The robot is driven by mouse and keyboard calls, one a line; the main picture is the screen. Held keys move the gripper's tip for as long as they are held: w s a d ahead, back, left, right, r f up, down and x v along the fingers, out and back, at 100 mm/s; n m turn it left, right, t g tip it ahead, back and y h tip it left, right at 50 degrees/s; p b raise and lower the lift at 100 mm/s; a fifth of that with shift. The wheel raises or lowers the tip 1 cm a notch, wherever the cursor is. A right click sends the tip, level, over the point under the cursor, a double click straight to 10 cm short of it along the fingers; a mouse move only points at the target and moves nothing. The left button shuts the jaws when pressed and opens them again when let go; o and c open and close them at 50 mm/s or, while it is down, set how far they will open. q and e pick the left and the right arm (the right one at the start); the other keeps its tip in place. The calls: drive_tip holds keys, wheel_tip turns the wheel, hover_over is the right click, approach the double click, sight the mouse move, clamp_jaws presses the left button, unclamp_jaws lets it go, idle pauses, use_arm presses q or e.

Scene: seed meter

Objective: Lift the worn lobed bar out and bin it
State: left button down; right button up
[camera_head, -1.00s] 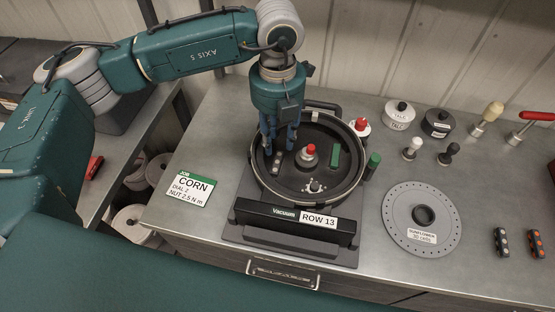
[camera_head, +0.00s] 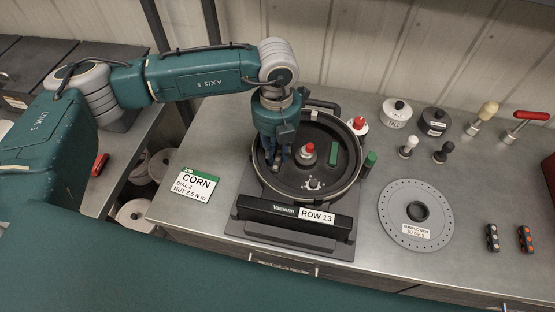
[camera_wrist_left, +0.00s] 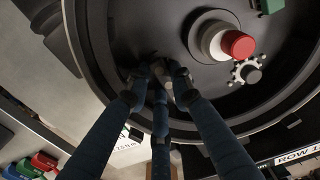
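The worn lobed bar (camera_head: 276,167) is a small dark piece with greyish lobes at the left inside the round black meter housing (camera_head: 357,182). It is mostly hidden by my left gripper (camera_head: 276,164), which points down into the housing. In the left wrist view the fingertips of the left gripper (camera_wrist_left: 160,76) come close together around a dim, greyish piece on the housing floor. I cannot tell whether they press on it. My right gripper is not in view. A bin is not clearly recognisable; pale round containers (camera_head: 134,215) stand low at the left, beside the bench.
A red-topped hub (camera_head: 308,153) and green block (camera_head: 334,158) stand in the housing near the gripper. A grey seed disc (camera_head: 392,212), two lobed bars (camera_head: 492,238) (camera_head: 526,240), pots and handled tools lie to the right. A CORN card (camera_head: 198,186) lies left on clear bench.

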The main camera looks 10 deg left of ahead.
sight(277, 155)
use_arm(q)
drive_tip(key=shift+w+r, duration=0.1)
drive_tip(key=shift+r, duration=0.1)
drive_tip(key=shift+r, duration=0.2)
wheel_tip(277, 155, up, 19)
drive_tip(key=b, duration=0.5)
drive_tip(key=shift+r, duration=0.15)
